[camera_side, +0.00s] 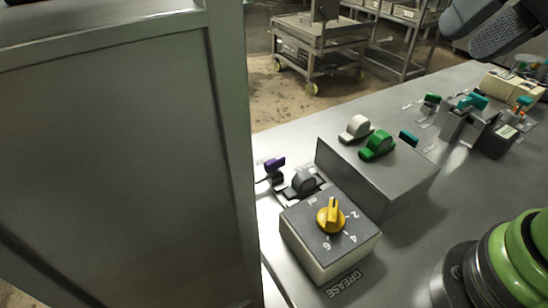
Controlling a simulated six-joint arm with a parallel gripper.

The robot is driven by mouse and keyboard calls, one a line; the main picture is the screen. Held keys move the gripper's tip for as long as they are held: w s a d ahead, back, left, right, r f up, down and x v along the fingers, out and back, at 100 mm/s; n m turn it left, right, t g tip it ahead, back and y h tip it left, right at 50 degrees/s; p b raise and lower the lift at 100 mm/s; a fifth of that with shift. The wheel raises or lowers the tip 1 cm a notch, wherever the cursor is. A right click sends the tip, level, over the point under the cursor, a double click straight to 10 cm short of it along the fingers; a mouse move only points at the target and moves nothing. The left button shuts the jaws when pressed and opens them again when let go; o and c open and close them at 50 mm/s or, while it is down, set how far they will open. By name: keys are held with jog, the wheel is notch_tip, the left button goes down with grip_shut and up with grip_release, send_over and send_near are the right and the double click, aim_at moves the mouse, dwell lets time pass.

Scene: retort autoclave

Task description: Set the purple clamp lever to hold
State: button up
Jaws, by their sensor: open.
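The purple clamp lever (274,163) is near the left edge of the grey worktop, close to the tall cabinet. Its dark mount shows below it. Its label cannot be read, so I cannot tell which setting it is at. My gripper (465,42) shows only in part at the top right corner, as two dark fingers with a gap between them. It is open, with nothing seen between the fingers, and far from the purple lever.
A tall grey cabinet (120,150) fills the left. Beside the lever are a dark grey knob (304,181) and a box with a yellow dial (331,216). More levers stand at the far right.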

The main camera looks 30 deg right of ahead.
jog(key=w+a+f+m+g, duration=0.2)
jog(key=w+m, duration=0.2)
jog(key=w, duration=0.5)
jog(key=m+g+y, duration=0.2)
jog(key=m+g, duration=0.2)
jog(key=m, duration=0.3)
send_over(275, 159)
jog(key=d, duration=0.4)
notch_tip(275, 159, down, 17)
jog(key=x, duration=1)
jog(key=shift+w+d, duration=0.1)
grip_shut()
